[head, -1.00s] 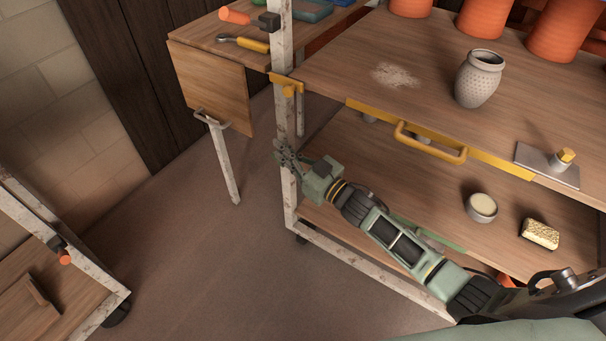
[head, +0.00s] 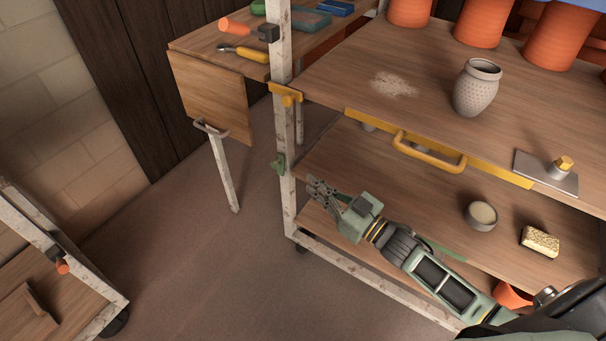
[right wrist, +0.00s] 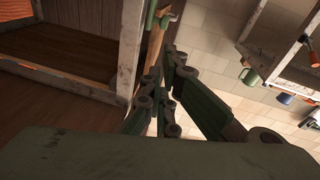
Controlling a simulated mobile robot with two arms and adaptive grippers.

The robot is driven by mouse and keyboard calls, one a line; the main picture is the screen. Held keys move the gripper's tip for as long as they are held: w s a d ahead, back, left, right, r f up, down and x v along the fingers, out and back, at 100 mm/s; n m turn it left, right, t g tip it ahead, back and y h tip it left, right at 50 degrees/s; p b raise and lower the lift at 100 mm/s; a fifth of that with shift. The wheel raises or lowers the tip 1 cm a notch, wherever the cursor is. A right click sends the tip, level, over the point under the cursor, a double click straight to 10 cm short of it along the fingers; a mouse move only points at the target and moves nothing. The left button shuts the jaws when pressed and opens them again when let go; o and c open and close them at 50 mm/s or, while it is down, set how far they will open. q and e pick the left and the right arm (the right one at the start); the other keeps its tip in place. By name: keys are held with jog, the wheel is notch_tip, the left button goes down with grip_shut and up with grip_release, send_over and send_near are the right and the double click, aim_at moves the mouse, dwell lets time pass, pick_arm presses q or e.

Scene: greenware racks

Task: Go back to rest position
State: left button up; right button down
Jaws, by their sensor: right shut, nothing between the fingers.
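My right gripper (head: 320,188) is in the middle of the head view, in front of the lower shelf of the rack, just right of its rusty white post (head: 285,130). Its fingers are closed together and hold nothing. The right wrist view shows the same fingers (right wrist: 165,105) from behind, with nothing between them. A small green piece (head: 278,163) sits on the post, left of the fingertips and apart from them. My left gripper is not in view.
The upper shelf bears a dotted grey vase (head: 477,88) and a steel plate with a brass knob (head: 548,172). A yellow handle (head: 430,153) juts from its edge. Floor (head: 190,260) at left is clear.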

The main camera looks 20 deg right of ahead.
jog(key=shift+s+d, duration=0.25)
jog(key=shift+s, duration=0.15)
jog(key=shift+f, duration=0.1)
